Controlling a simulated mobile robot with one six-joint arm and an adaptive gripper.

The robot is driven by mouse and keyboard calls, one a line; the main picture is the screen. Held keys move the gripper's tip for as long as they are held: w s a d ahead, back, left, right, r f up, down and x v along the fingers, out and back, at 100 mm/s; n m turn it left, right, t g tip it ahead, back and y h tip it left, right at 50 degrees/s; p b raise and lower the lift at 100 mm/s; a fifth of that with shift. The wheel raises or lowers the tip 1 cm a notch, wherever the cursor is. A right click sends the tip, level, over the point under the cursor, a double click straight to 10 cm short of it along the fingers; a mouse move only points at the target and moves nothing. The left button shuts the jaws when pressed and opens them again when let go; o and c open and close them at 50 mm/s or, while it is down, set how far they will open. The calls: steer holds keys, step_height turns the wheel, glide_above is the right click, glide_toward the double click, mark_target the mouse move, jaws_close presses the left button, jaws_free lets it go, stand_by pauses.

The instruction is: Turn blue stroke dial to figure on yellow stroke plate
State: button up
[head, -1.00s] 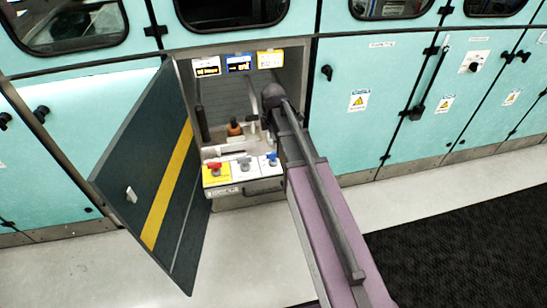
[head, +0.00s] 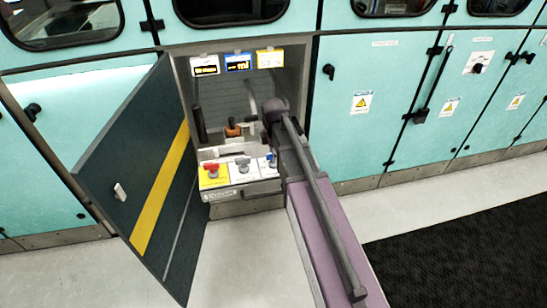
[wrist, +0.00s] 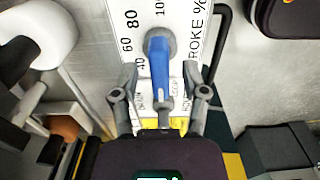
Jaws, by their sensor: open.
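The blue stroke dial (wrist: 159,68) is a lever-like knob on a white scale plate (wrist: 130,45) in the wrist view. The plate carries the figures 40, 60, 80 and the text "STROKE %". My gripper (wrist: 163,100) is open, with one finger on each side of the dial's lower end; contact cannot be told. In the head view the blue dial (head: 272,158) shows at the right of the panel, partly hidden by my arm. The yellow stroke plate (head: 270,58) hangs at the top right of the recess; its figure is too small to read surely.
A red dial (head: 211,169) on yellow and a grey dial (head: 243,163) on white sit left of the blue one. A dark door with a yellow stripe (head: 163,190) stands open at left. A black handle (head: 199,124) and an orange-based lever (head: 233,128) stand behind the dials.

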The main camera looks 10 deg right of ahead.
steer(key=shift+f, duration=0.1)
stand_by(0.3)
jaws_close()
